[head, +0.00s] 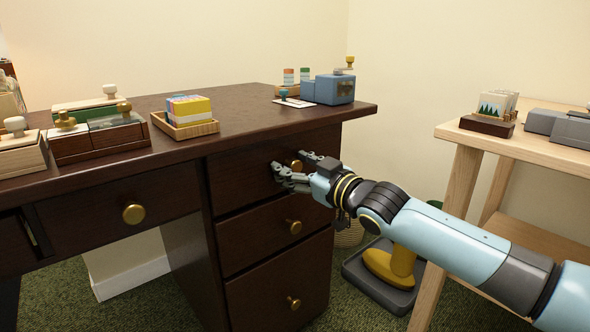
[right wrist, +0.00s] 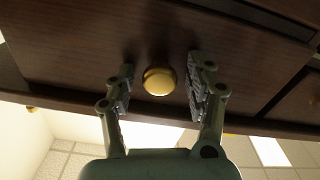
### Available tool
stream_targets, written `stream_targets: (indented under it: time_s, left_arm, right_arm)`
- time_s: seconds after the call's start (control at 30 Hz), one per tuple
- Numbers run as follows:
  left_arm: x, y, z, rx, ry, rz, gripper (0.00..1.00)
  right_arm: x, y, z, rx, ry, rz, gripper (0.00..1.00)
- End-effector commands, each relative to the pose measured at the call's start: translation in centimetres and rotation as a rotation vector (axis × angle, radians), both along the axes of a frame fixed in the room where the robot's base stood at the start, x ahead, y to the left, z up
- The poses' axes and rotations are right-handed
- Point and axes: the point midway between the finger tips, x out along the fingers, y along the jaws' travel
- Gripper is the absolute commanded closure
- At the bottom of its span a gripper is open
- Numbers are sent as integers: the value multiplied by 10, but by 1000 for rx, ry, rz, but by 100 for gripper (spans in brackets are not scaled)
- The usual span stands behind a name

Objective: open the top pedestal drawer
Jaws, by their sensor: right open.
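The dark wood desk has a pedestal with several stacked drawers under its right end. The top pedestal drawer (head: 243,178) is closed, its front level with those below. Its round brass knob (head: 296,165) is partly hidden by my right gripper in the head view. My right gripper (head: 291,168) is at that knob, fingers pointing at the drawer front. In the right wrist view the brass knob (right wrist: 159,81) sits between the two open fingers (right wrist: 160,88), with a gap visible on each side. My left gripper is not in view.
The middle drawer knob (head: 294,227) and bottom drawer knob (head: 293,303) stick out below. A light wood table (head: 466,135) stands at the right, beside my right arm. A yellow and grey object (head: 390,265) is on the green carpet beneath the arm.

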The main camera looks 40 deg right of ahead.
Motion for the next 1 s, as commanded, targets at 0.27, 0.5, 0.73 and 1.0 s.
stream_targets:
  time_s: [0.27,0.5,0.73,1.0]
  left_arm:
    - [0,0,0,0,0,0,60]
    - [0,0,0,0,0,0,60]
    - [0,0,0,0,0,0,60]
    - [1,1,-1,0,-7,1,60]
  right_arm:
    - [0,0,1,0,-1,0,61]
    - [0,0,0,-1,-1,0,92]
    - [0,0,0,-1,0,0,100]
    - [-1,0,2,-1,-1,-1,100]
